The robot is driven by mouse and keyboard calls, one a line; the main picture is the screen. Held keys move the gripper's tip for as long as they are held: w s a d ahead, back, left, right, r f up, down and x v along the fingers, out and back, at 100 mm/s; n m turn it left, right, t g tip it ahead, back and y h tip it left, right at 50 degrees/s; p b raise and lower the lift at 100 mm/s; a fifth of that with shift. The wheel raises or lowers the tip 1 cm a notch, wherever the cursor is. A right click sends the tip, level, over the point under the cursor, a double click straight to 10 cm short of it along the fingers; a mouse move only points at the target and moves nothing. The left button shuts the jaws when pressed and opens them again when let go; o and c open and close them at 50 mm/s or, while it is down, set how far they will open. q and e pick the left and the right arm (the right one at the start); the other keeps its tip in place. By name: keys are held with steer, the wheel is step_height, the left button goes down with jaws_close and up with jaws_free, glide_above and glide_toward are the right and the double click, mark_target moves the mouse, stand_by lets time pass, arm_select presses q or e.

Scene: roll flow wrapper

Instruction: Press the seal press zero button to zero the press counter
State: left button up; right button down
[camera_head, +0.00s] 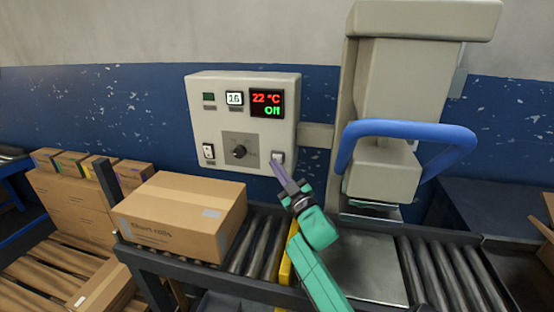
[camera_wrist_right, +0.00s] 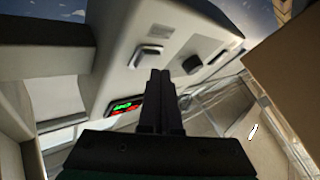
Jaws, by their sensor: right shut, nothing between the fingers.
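The pale control box (camera_head: 243,82) of the seal press is on the far side of the rollers, in front of the wall. Its counter window (camera_head: 234,98) reads 16. A white button (camera_head: 278,156) sits at its lower right; in the right wrist view the button (camera_wrist_right: 147,55) shows just beyond the fingertips. My right gripper (camera_head: 276,166) is shut and empty, its tips close to the button. In the right wrist view the shut fingers (camera_wrist_right: 160,75) point toward the panel. I cannot tell whether they touch the button. My left gripper is not in view.
The box also carries a display (camera_head: 267,103) reading 22 °C and Off, a knob (camera_head: 239,151) and a rocker switch (camera_head: 208,151). The press with its blue handle (camera_head: 400,128) stands at right. A cardboard box (camera_head: 175,219) lies on the rollers left of my arm.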

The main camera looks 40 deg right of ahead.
steer(key=shift+w+d, duration=0.15)
steer(key=shift+d, duration=0.1)
steer(key=shift+w+d, duration=0.25)
steer(key=shift+d, duration=0.1)
stand_by(0.7)
steer(key=shift+a, duration=0.1)
steer(key=shift+s+a+p, duration=0.3)
steer(key=shift+s+a, duration=0.2)
steer(key=shift+a, duration=0.1)
steer(key=shift+f, duration=0.1)
steer(key=s+a, duration=0.1)
steer(key=a, duration=0.1)
steer(key=s+a+p, duration=0.1)
steer(key=a, duration=0.1)
steer(key=shift+s, duration=0.4)
stand_by(0.7)
